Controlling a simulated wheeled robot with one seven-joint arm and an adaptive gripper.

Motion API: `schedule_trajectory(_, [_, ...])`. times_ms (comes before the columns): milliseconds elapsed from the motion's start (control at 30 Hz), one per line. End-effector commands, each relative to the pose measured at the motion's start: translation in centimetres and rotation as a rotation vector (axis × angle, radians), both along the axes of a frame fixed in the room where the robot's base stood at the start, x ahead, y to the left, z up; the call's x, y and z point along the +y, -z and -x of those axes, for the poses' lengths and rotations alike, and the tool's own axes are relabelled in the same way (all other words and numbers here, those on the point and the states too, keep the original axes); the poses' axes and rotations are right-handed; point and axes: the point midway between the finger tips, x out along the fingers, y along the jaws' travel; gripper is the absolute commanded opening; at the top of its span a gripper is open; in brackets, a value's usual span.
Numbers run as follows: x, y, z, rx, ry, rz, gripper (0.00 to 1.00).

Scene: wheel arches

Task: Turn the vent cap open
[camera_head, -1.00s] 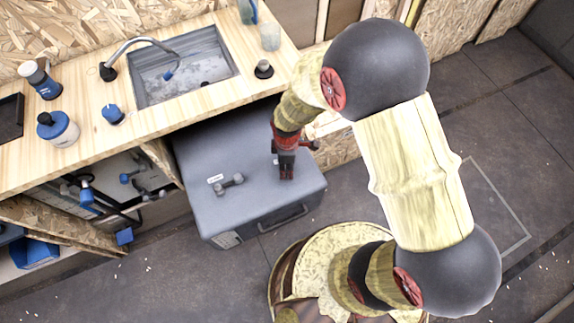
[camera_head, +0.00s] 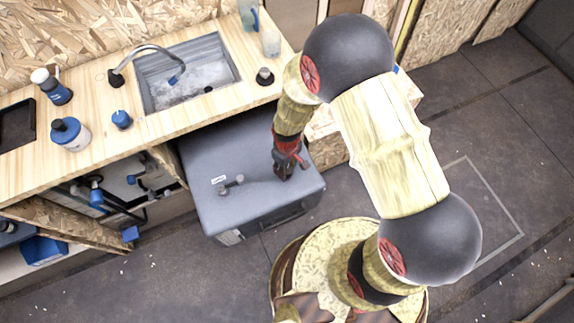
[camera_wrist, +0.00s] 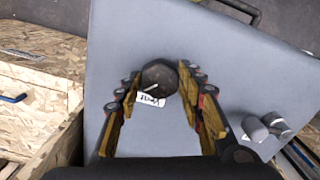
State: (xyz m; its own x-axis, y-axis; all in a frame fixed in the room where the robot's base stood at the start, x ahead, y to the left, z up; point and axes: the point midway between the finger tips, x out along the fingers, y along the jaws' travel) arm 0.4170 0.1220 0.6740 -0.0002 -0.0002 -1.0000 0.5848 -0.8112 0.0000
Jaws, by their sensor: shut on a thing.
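The vent cap (camera_wrist: 160,76) is a dark, many-sided knob with a pale pointer mark, on top of a large grey box (camera_head: 220,150). A white label (camera_wrist: 150,100) lies beside it on the lid. My gripper (camera_wrist: 158,82) is shut on the cap, with one finger on either side of it. In the head view my gripper (camera_head: 284,174) points down at the lid's right part and hides the cap.
A grey fitting (camera_head: 232,186) with its own label stands on the same lid, left of my gripper. A wooden counter (camera_head: 185,120) with a sink (camera_head: 190,75) overhangs behind the box. Plywood crates (camera_wrist: 40,100) stand beside it in the wrist view.

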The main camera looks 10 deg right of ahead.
Motion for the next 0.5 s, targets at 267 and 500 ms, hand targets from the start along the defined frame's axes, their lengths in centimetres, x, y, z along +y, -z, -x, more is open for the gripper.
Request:
schedule_trajectory(267, [0.02,-0.16,0.05,0.001,0.262,0.001,0.13])
schedule_trajectory(500, [0.04,-0.11,0.1,0.002,0.48,0.001,0.13])
